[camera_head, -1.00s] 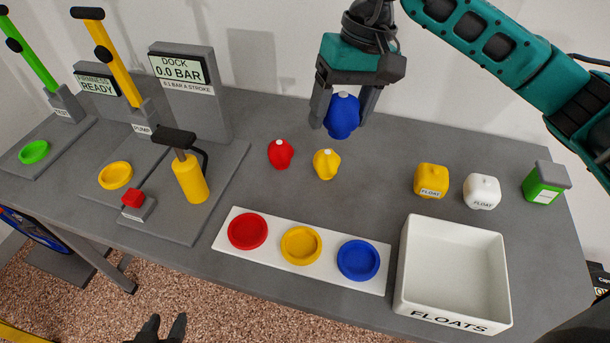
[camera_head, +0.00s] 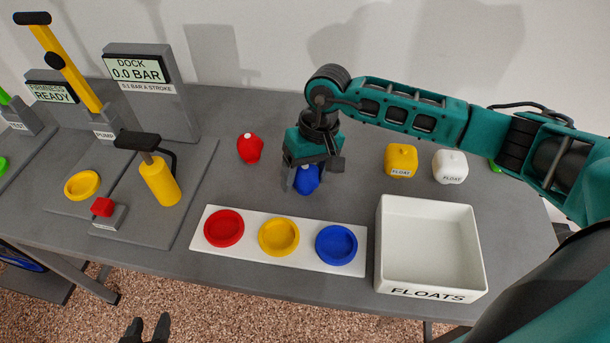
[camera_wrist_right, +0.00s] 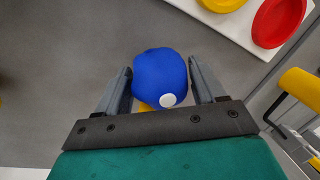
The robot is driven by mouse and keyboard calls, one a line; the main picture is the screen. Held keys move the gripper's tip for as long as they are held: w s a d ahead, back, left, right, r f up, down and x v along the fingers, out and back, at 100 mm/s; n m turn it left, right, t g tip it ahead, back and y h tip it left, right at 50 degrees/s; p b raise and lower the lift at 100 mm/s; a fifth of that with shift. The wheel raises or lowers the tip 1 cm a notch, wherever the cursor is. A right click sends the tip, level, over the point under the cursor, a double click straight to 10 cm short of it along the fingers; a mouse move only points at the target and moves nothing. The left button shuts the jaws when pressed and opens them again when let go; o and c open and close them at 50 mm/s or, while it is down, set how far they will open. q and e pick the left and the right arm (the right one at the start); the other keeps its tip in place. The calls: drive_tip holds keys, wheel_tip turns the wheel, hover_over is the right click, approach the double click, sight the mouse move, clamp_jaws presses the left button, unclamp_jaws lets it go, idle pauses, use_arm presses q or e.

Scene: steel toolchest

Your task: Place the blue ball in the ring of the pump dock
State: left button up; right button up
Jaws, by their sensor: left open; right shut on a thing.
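My right gripper (camera_head: 305,180) is shut on the blue ball (camera_head: 307,181), a lumpy ball with a white cap, near the tabletop behind the three-dish strip. The wrist view shows the blue ball (camera_wrist_right: 160,77) between both fingers. The pump dock stands at left, with a yellow ring (camera_head: 82,185), a yellow PUMP lever (camera_head: 75,80) and a display (camera_head: 137,68) reading DOCK 0.0 BAR. The ring looks empty, well left of my right gripper. My left gripper (camera_head: 148,328) is open and empty at the bottom edge, before the table.
A yellow cylinder with a black handle (camera_head: 160,180) and a red button (camera_head: 102,207) stand near the ring. A red ball (camera_head: 250,148) lies left of my right gripper. The white strip (camera_head: 200,235) and FLOATS bin (camera_head: 430,292) are in front.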

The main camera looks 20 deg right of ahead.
drive_tip(key=shift+f, duration=0.55)
drive_tip(key=shift+f, duration=0.15)
drive_tip(key=o, duration=1.1)
drive_tip(key=shift+c, duration=0.2)
